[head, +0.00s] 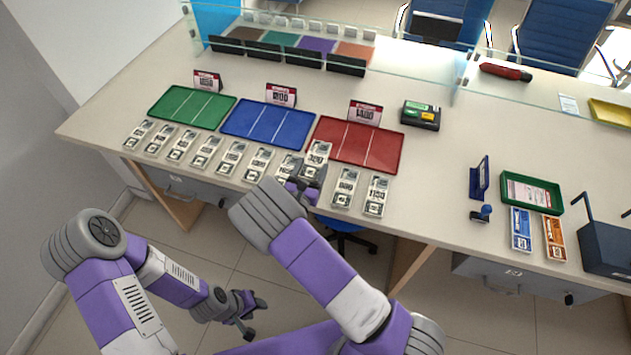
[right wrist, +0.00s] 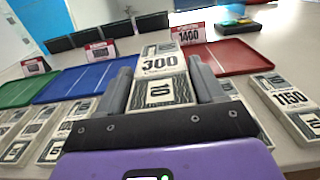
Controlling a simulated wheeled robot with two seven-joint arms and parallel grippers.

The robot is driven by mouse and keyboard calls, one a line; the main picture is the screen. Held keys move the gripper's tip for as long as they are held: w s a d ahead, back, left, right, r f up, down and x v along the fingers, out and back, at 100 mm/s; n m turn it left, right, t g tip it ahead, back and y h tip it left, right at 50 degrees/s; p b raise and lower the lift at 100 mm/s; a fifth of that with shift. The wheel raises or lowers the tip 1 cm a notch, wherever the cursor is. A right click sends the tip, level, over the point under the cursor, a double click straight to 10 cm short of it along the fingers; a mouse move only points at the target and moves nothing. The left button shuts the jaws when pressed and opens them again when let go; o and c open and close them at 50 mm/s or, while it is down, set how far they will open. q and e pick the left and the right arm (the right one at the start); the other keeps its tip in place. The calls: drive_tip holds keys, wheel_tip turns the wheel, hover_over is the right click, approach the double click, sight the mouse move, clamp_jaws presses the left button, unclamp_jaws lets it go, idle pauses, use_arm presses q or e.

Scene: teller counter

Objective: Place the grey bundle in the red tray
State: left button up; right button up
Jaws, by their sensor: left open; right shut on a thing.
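My right gripper (head: 309,180) is shut on a grey bundle (head: 318,152) marked 300. In the right wrist view the bundle (right wrist: 160,85) sits between the two fingers. In the head view it overlaps the front left edge of the red tray (head: 383,146) and looks raised off the counter. The red tray (right wrist: 232,56) lies flat and empty beyond the bundle in the right wrist view. A price-style sign (head: 365,112) marked 1400 stands behind the tray. My left gripper (head: 246,308) is open and empty, low in front of the counter.
Empty blue (head: 267,122) and green (head: 192,106) trays lie left of the red one. A glass screen (head: 420,72) runs behind.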

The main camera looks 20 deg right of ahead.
wheel_tip(320, 180, down, 10)
drive_tip(key=shift+r+b, duration=0.25)
drive_tip(key=shift+b, duration=0.9)
drive_tip(key=shift+f, duration=0.15)
drive_tip(key=o, duration=1.1)
drive_tip(key=shift+c, duration=0.2)
drive_tip(key=shift+s+f, duration=0.1)
